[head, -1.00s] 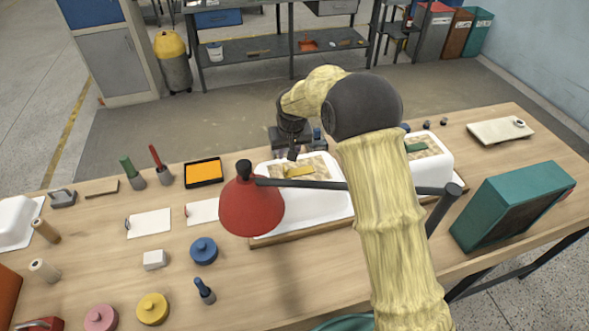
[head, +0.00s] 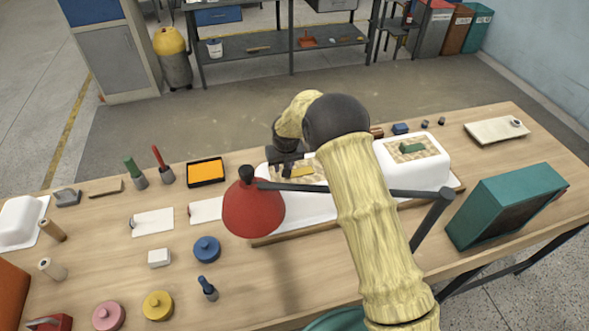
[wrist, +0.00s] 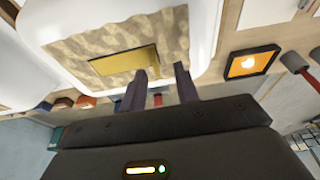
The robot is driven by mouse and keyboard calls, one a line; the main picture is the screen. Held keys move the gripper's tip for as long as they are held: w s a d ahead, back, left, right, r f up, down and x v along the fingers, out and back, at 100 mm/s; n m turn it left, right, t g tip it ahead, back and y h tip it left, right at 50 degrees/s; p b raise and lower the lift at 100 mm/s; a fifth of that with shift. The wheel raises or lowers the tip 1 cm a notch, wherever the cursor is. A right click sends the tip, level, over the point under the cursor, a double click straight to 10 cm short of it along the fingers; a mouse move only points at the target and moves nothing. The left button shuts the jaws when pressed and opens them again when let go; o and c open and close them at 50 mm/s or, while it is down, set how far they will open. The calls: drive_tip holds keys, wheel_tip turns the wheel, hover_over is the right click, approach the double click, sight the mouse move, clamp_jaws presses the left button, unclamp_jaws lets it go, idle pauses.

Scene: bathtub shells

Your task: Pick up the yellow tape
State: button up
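A flat yellow rectangular piece (head: 302,171) lies on the woven patch of the left white tub shell (head: 305,208). It also shows in the wrist view (wrist: 125,61), beyond and left of the fingertips. A round yellow disc (head: 158,305) with a raised centre lies at the table's front left, far from my gripper. I cannot tell for sure which of the two is the tape. My gripper (wrist: 162,80) is open and empty, its two dark fingers apart. In the head view my gripper (head: 284,163) is over the far left part of the shell, partly hidden by my arm.
A red lamp shade (head: 253,207) and its dark arm stand in front of the left shell. A second shell (head: 415,173) with a green piece sits right. Blue (head: 206,250) and pink (head: 108,316) discs lie left. A teal box (head: 505,205) stands at the right.

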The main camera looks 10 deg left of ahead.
drive_tip(key=shift+w+d+f, duration=0.1)
drive_tip(key=shift+w+f, duration=0.1)
drive_tip(key=shift+f, duration=0.25)
drive_tip(key=shift+w+d+f, duration=0.1)
drive_tip(key=shift+w+f, duration=0.05)
drive_tip(key=shift+f, duration=0.25)
drive_tip(key=shift+w, duration=0.1)
clamp_jaws()
